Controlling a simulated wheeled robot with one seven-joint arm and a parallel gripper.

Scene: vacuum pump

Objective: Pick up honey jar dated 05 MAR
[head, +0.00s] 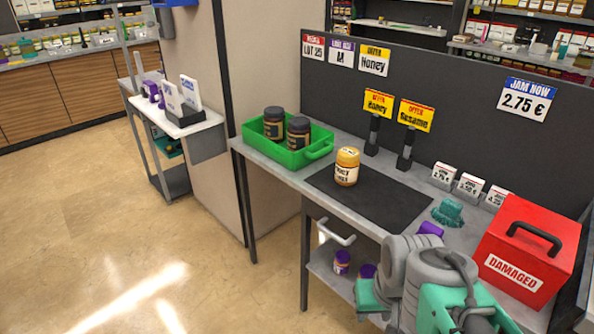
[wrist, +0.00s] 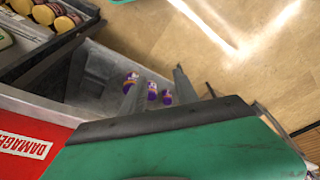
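A honey-coloured jar (head: 346,167) with a yellow lid and pale label stands upright on the black mat (head: 405,203) of the grey table. The label's print is too small to read as a date. Two dark jars, one (head: 274,123) behind the other (head: 298,132), stand in a green tray (head: 312,154) to its left. My arm, grey and green, is at the bottom right of the head view, apart from the jars.
A red DAMAGED box (head: 528,250) stands at the table's right end, near my arm. Purple jars (head: 342,262) sit on the lower shelf. The floor at left is clear.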

